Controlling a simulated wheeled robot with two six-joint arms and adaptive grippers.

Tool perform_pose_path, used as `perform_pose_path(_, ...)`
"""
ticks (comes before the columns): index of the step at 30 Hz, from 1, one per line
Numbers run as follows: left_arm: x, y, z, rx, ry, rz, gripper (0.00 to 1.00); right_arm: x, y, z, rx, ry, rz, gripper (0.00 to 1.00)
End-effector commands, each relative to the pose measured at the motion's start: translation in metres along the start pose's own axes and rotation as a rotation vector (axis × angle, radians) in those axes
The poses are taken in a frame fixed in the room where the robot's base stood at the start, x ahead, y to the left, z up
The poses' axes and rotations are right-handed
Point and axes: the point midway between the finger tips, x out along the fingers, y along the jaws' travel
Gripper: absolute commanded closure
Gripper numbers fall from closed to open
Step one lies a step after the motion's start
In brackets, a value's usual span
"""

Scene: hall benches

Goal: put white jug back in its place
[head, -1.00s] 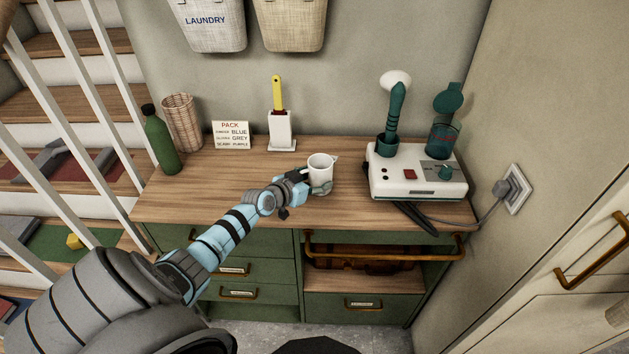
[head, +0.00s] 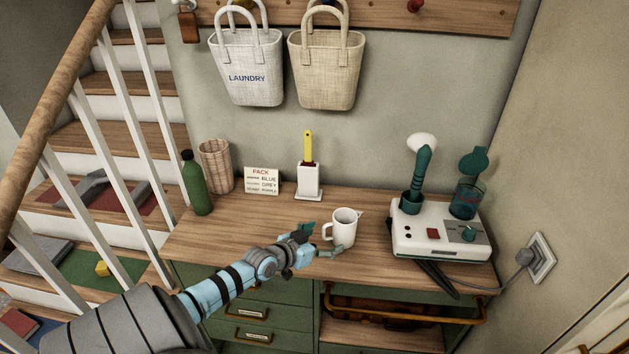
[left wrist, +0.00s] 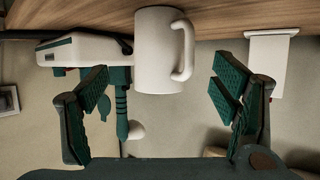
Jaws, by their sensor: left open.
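The white jug (head: 345,230) stands upright on the wooden bench top (head: 240,236), with its handle toward the left and its spout toward the right. My left gripper (head: 322,240) is open just left of and in front of the jug, at its handle side. In the left wrist view, which is upside down, the jug (left wrist: 160,50) shows beyond the gap between the two spread green fingers (left wrist: 160,88), with nothing held between them. My right gripper is in neither view.
A white device (head: 441,232) with green attachments stands right of the jug. A brush in a white holder (head: 309,182), a sign (head: 262,181), a green bottle (head: 196,184) and a wicker cup (head: 215,166) stand behind. Bench top left of the jug is clear.

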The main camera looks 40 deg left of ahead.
Motion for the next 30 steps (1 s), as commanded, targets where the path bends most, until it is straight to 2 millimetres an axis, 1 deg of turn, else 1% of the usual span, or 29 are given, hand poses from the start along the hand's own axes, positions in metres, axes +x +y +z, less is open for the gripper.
perform_pose_path(1,-0.017,0.000,-0.008,0.003,-0.005,0.001,0.20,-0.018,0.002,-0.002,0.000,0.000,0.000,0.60)
perform_pose_path(3,-0.032,0.000,-0.008,0.002,-0.005,0.001,0.20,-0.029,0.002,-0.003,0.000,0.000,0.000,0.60)
perform_pose_path(6,-0.045,0.000,-0.006,0.000,-0.003,0.001,0.20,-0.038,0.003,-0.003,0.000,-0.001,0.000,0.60)
perform_pose_path(9,-0.050,0.001,-0.004,0.000,-0.001,0.002,0.20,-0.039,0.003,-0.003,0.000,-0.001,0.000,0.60)
perform_pose_path(13,-0.049,0.001,-0.002,0.000,0.000,0.002,0.20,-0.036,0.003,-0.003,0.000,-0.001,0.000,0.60)
perform_pose_path(15,-0.049,0.006,-0.003,0.000,0.006,0.009,0.20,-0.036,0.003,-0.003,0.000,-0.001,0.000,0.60)
perform_pose_path(17,-0.048,0.022,-0.007,0.005,0.024,0.029,0.20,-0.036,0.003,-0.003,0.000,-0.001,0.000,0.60)
perform_pose_path(19,-0.049,0.049,-0.015,0.013,0.060,0.061,0.20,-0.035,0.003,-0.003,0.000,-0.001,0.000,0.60)
perform_pose_path(20,-0.051,0.064,-0.021,0.019,0.081,0.076,0.20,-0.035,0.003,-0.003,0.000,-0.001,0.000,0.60)
perform_pose_path(21,-0.053,0.084,-0.029,0.027,0.113,0.095,0.20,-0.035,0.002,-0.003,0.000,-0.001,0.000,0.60)
perform_pose_path(23,-0.059,0.118,-0.041,0.039,0.162,0.113,0.20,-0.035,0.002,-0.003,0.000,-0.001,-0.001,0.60)
perform_pose_path(24,-0.059,0.132,-0.029,0.046,0.150,0.097,0.20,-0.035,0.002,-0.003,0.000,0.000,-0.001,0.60)
perform_pose_path(26,-0.053,0.127,0.014,0.056,0.062,0.058,0.20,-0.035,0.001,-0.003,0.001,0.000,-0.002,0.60)
perform_pose_path(27,-0.051,0.122,0.040,0.059,0.007,0.039,0.20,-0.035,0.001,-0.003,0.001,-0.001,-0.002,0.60)
perform_pose_path(29,-0.051,0.115,0.082,0.060,-0.082,0.012,0.20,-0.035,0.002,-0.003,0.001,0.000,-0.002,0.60)
perform_pose_path(30,-0.054,0.111,0.112,0.062,-0.146,-0.004,0.20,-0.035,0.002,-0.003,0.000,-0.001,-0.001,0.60)
